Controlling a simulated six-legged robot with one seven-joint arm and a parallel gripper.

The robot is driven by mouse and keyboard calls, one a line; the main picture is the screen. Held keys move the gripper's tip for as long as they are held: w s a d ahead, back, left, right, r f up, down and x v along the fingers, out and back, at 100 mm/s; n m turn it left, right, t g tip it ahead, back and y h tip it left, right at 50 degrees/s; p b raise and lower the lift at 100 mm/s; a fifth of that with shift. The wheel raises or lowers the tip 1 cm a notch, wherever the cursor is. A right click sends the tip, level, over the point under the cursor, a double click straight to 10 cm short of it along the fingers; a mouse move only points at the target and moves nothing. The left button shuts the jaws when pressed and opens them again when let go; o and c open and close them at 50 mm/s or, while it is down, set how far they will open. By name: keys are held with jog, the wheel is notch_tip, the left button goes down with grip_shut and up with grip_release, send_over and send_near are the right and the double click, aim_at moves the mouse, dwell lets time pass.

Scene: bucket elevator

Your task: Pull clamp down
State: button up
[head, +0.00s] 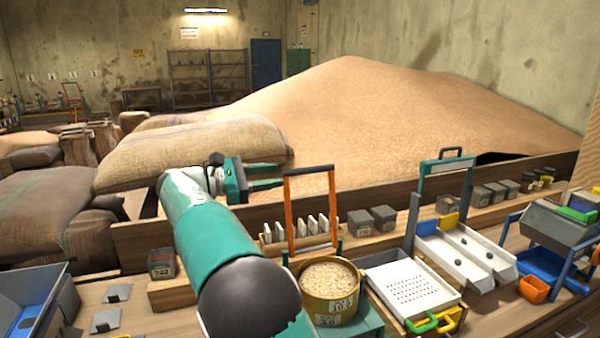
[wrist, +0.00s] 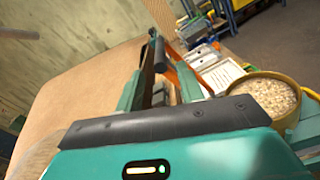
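An upright orange frame with a dark top bar (head: 309,169) stands behind the grain tub; it looks like the clamp, though no label confirms this. My gripper (head: 279,175) is open and empty, left of the frame's top, with its fingers pointing right towards it. In the wrist view, my gripper's two teal fingers (wrist: 158,90) are spread. The dark bar (wrist: 161,55) shows beyond and between their tips, with orange uprights to the right. Contact is not visible. My arm hides part of the bench below.
A yellow tub of grain (head: 329,288) stands in front of the frame. White cards (head: 309,230) stand in a rack at the frame's base. A perforated white tray (head: 411,286) and a second frame (head: 447,166) lie to the right. A large grain heap (head: 360,110) fills the back.

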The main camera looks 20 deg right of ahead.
aim_at(298, 171)
jog(key=d, duration=0.6)
jog(key=shift+s+d, duration=0.1)
jog(key=shift+d, duration=0.5)
jog(key=shift+r, duration=0.1)
grip_shut()
